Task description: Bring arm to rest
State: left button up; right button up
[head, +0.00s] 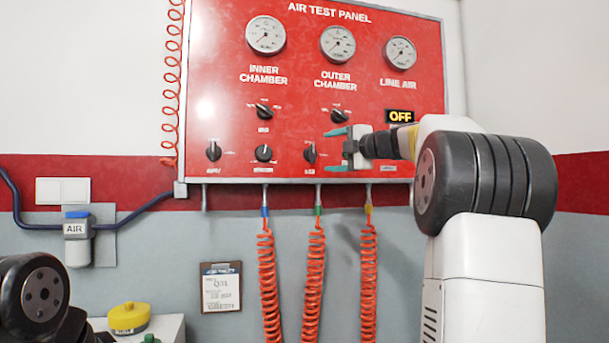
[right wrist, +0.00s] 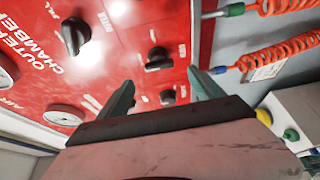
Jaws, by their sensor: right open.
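My right arm (head: 490,190) reaches up in front of the red air test panel (head: 225,95). My right gripper (head: 335,150) points left, with its two green fingers apart and nothing between them. Its fingertips are close to a black knob (head: 310,152) in the panel's lower row; I cannot tell if they touch it. In the right wrist view the open fingers (right wrist: 162,88) point at the panel, where black knobs (right wrist: 157,58) show beyond them. Part of my left arm (head: 35,295) shows at the lower left; its gripper is out of the picture.
Several orange coiled hoses (head: 313,285) hang below the panel. A clipboard (head: 221,287) is on the wall. A yellow-topped object (head: 128,317) stands on a white surface at the lower left. An air unit (head: 76,238) is on the left wall. The panel display (head: 400,116) reads OFF.

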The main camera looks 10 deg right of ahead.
jog(key=s+d+f+m+t+h, duration=0.1)
jog(key=s+d+f+m+h, duration=0.1)
jog(key=s+m+h, duration=0.45)
jog(key=s+d+f+m+t+h, duration=0.1)
jog(key=s+d+f+m+h, duration=0.2)
jog(key=m, duration=0.7)
jog(key=s+a+f+m+g+y, duration=0.1)
jog(key=s+a+f+g, duration=0.3)
jog(key=s+f, duration=0.4)
jog(key=s+a+f+m+g+y, duration=0.1)
jog(key=s+a+f+m+g, duration=0.2)
jog(key=f, duration=1.1)
jog(key=s+a+f+m+g+y, duration=0.2)
jog(key=s+a+f+g, duration=0.2)
jog(key=s+a+f, duration=0.5)
jog(key=s+f, duration=0.2)
jog(key=s, duration=0.4)
jog(key=shift+s+g, duration=0.15)
jog(key=shift+g, duration=0.25)
